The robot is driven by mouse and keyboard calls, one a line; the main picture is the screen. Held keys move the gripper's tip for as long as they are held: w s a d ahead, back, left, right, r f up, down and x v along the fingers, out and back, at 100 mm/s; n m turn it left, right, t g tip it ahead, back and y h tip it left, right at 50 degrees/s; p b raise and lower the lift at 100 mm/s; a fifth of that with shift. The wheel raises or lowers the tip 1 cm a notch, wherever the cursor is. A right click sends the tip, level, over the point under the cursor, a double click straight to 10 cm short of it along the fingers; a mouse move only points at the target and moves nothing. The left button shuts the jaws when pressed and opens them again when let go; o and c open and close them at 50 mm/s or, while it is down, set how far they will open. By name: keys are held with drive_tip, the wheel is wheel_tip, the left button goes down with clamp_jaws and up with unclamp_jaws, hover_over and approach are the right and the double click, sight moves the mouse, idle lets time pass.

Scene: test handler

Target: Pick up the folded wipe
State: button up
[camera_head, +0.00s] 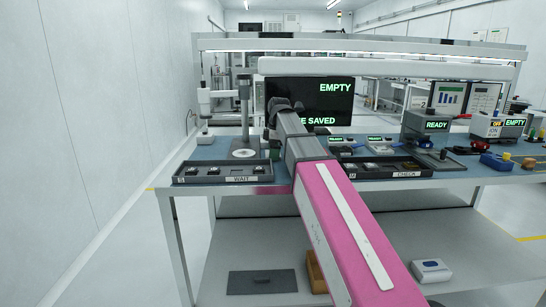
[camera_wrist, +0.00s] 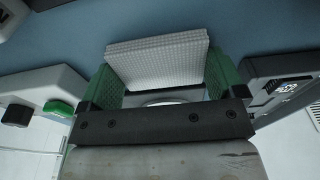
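The folded wipe (camera_wrist: 158,62) is a white, textured, layered pad in the wrist view. It sits between the two green finger pads of my gripper (camera_wrist: 165,75), with its side edges flush against both. My gripper looks shut on it, with the fingers held wide apart by its width. A pale round shape shows partly behind the wipe's lower edge. Whether the wipe still touches the surface below cannot be told. In the head view my pink arm covers the grasp area, and the wipe is not visible there.
The blue bench (camera_head: 217,148) carries a WAIT tray (camera_head: 225,180) at left and a CHECK tray (camera_head: 405,174) right of my arm. A stand (camera_head: 244,115) rises at the left and a dark monitor (camera_head: 335,95) behind. READY (camera_head: 428,127) and EMPTY (camera_head: 500,130) devices stand at right.

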drive_tip(key=shift+c, duration=0.4)
drive_tip(key=shift+r, duration=0.55)
drive_tip(key=r, duration=0.2)
drive_tip(key=a+r, duration=0.1)
drive_tip(key=shift+s+r, duration=0.15)
drive_tip(key=shift+r, duration=0.2)
drive_tip(key=s+a+r, duration=0.3)
drive_tip(key=a+r, duration=0.3)
drive_tip(key=a, duration=0.4)
drive_tip(key=shift+s, duration=0.35)
drive_tip(key=shift+r, duration=0.1)
